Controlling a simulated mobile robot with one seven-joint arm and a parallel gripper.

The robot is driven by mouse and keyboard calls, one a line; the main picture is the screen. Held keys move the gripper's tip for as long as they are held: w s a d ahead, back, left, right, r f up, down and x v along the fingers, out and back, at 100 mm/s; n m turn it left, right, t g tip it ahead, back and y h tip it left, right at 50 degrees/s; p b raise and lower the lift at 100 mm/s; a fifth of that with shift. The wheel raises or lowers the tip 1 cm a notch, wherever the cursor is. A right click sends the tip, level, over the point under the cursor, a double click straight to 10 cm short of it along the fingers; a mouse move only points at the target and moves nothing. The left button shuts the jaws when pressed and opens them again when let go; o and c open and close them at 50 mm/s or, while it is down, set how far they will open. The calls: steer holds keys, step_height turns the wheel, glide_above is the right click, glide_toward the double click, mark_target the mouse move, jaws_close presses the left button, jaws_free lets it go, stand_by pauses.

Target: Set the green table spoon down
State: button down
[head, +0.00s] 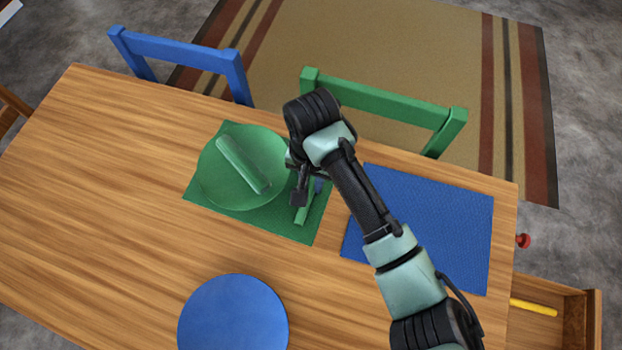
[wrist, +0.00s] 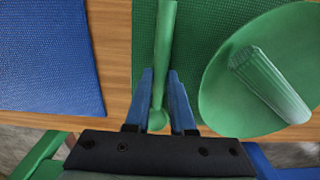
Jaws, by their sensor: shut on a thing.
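The green table spoon (wrist: 164,52) is between the blue fingers of my gripper (wrist: 163,82) in the wrist view, and the gripper is shut on it. In the head view the green spoon (head: 303,214) shows below my gripper (head: 305,190), over the right part of the green placemat (head: 262,223). The spoon lies beside the green plate (head: 210,192), apart from it. I cannot tell whether the spoon touches the placemat. My gripper and arm hide part of the spoon in the head view.
A ribbed green stick-like thing (head: 243,165) lies on the green plate. A blue placemat (head: 425,225) lies empty to the right, and a blue round plate (head: 233,315) is at the front. A green chair (head: 390,102) and blue chair (head: 185,55) stand behind. The table's left is bare.

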mark_target(311, 185)
steer(key=shift+f, duration=0.2)
steer(key=c, duration=1.2)
jaws_free()
steer(key=shift+f, duration=0.1)
steer(key=o, duration=0.4)
steer(key=shift+o, duration=0.2)
step_height(311, 185, up, 12)
steer(key=p, duration=0.2)
steer(key=shift+r+p, duration=0.25)
steer(key=shift+p, duration=0.05)
